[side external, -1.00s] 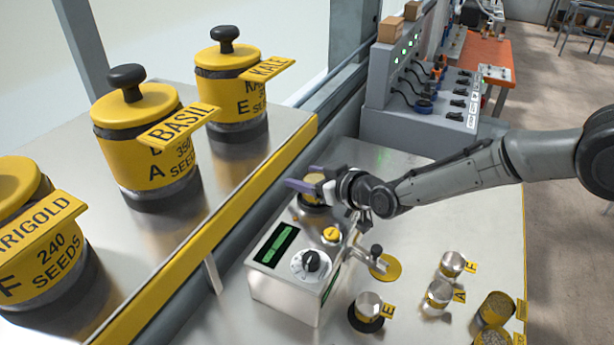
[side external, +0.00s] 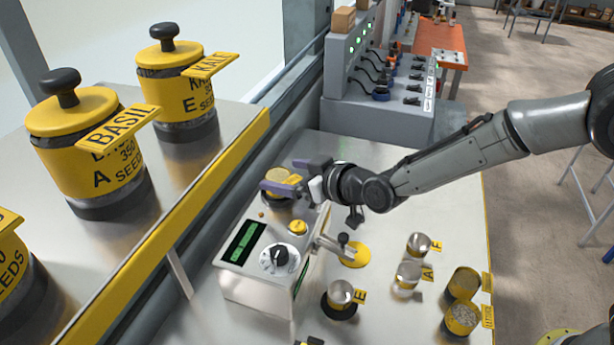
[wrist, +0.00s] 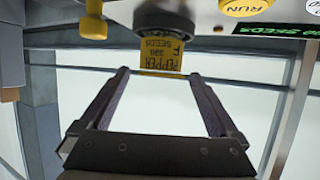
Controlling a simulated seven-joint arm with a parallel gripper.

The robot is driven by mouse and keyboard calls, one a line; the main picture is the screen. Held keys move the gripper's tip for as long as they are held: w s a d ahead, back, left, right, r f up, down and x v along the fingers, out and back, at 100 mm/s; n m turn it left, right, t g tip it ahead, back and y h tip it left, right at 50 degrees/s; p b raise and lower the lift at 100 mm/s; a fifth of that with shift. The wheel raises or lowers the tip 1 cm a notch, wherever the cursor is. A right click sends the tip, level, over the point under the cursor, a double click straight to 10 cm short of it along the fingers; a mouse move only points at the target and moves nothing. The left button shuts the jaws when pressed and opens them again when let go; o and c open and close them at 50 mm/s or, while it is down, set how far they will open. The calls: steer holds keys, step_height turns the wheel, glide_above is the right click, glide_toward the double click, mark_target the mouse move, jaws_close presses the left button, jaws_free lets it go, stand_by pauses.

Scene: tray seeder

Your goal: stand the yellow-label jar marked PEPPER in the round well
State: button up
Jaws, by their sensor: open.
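The yellow-label PEPPER jar (side external: 280,176) is on top of the white seeder machine (side external: 250,290), at its back end. In the wrist view, the label of the PEPPER jar (wrist: 163,55) appears upside down. Its base meets a dark round collar (wrist: 168,20), and the jar looks upright in it; the well's inside is hidden. My gripper (side external: 284,176) is open, with its purple fingers apart at the jar. In the wrist view the fingertips of my gripper (wrist: 160,73) stand to either side of the label, with clear space on both sides.
Small clear cups tagged E (side external: 340,292), A (side external: 408,276) and F (side external: 418,243) stand right of the machine, with yellow seed jars (side external: 461,316) beyond. A lever (side external: 335,246) projects from the machine's side. Large yellow BASIL (side external: 90,150) and KALE (side external: 178,85) canisters stand on the left shelf.

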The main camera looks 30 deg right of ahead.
steer(key=v, duration=0.6)
steer(key=s+d+r+m+g+h, duration=0.1)
steer(key=s+d+r, duration=0.3)
steer(key=d, duration=0.3)
steer(key=s+d+r+g, duration=0.2)
steer(key=s+d+r, duration=0.2)
steer(key=s+d, duration=0.15)
steer(key=s+d+f+m+g+h, duration=0.1)
steer(key=s+d+g+h, duration=0.1)
steer(key=s+d, duration=0.5)
steer(key=s+d+f+m+g+h, duration=0.1)
steer(key=s+d, duration=0.6)
steer(key=s, duration=0.7)
steer(key=shift+s+f+m+g+h, duration=0.25)
steer(key=shift+s+m+g+h, duration=0.2)
steer(key=shift+m, duration=0.25)
steer(key=shift+o, duration=0.3)
steer(key=shift+w, duration=0.15)
